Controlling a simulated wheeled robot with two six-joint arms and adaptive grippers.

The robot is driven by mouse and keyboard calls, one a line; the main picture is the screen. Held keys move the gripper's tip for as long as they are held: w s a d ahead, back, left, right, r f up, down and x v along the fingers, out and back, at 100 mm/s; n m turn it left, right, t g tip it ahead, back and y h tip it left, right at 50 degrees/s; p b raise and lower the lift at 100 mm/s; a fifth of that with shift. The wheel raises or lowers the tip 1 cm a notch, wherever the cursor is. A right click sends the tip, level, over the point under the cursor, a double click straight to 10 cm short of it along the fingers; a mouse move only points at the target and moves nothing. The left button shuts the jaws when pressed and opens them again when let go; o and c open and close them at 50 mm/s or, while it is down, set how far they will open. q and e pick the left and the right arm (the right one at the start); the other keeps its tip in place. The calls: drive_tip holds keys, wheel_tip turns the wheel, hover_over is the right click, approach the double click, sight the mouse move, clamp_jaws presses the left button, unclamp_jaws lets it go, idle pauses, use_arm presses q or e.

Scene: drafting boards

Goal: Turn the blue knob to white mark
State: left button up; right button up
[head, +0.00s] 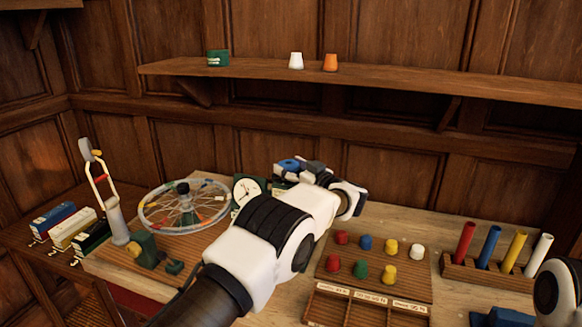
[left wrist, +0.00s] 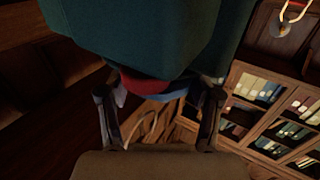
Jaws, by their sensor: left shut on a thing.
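A blue knob (head: 289,165) shows small at the back of the bench, beside the dark fingers of my left gripper (head: 308,172). My left arm reaches across the bench to it and hides most of what is around it. In the left wrist view my left gripper (left wrist: 159,105) has a finger on each side of a blue part (left wrist: 165,97), likely the knob, and is shut on it. A red part (left wrist: 145,84) shows just above the blue. A large dark teal body (left wrist: 135,35) fills the top of that view. I cannot make out the white mark.
A spoked wheel (head: 160,212) and a green gauge with a white dial (head: 247,188) stand left of my arm. A board of coloured knobs (head: 408,284) and a rack of coloured tubes (head: 485,274) stand right. A shelf (head: 420,82) runs above.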

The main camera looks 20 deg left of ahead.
sight(290, 164)
use_arm(q)
drive_tip(key=o, duration=1.1)
drive_tip(key=shift+a, duration=0.1)
drive_tip(key=shift+o, duration=0.2)
drive_tip(key=shift+w, duration=0.1)
wheel_tip(290, 164, up, 10)
drive_tip(key=shift+f, duration=0.1)
drive_tip(key=shift+a, duration=0.1)
drive_tip(key=shift+c, duration=0.2)
